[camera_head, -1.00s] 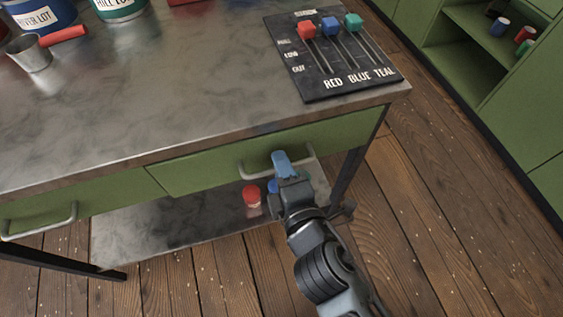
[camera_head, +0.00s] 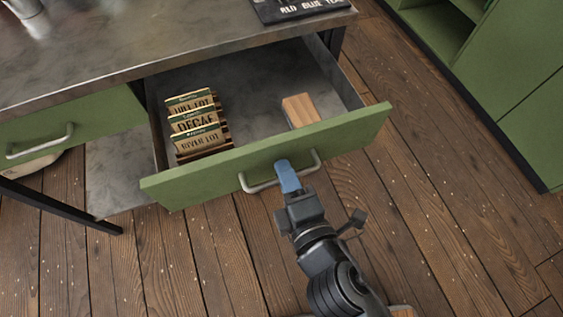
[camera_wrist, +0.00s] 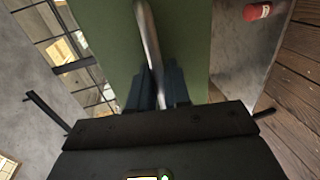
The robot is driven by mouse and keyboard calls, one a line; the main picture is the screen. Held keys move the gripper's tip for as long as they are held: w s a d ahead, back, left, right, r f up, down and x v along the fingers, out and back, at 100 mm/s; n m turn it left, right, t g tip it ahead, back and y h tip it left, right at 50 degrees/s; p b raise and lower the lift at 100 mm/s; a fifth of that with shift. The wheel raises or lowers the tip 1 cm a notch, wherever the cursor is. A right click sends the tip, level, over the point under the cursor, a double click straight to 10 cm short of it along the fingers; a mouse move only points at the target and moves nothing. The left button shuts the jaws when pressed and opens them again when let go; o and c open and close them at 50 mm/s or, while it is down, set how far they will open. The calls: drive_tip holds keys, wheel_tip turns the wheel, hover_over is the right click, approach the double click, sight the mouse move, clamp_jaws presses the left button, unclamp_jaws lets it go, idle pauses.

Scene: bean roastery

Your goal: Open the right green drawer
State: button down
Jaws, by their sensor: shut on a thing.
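The right green drawer (camera_head: 345,140) is pulled well out from under the metal-topped table. Its pale bar handle (camera_head: 262,186) runs across the front. My gripper (camera_head: 288,176) is shut on this handle, with its blue fingertips around the bar. In the wrist view, the handle (camera_wrist: 149,40) runs down between my two fingers (camera_wrist: 156,88), against the green drawer front (camera_wrist: 105,35). Inside the drawer, several labelled bean packets (camera_head: 195,125) stand in a wooden rack at the left. A wooden block (camera_head: 299,110) lies toward the right.
The left green drawer (camera_head: 95,118) is shut. A slider panel (camera_head: 290,8) sits on the table top (camera_head: 160,40). Green cabinets (camera_head: 500,70) stand at the right. Wooden floor (camera_head: 440,210) is clear between them and the drawer. A red can (camera_wrist: 258,11) shows in the wrist view.

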drive_tip(key=shift+f+v, duration=0.15)
drive_tip(key=shift+v, duration=0.65)
drive_tip(key=shift+f+v, duration=0.2)
drive_tip(key=shift+v, duration=0.65)
drive_tip(key=c, duration=1.3)
unclamp_jaws()
drive_tip(key=shift+s, duration=0.1)
drive_tip(key=shift+b+v, duration=0.85)
drive_tip(key=shift+v, duration=3)
drive_tip(key=shift+d, duration=0.15)
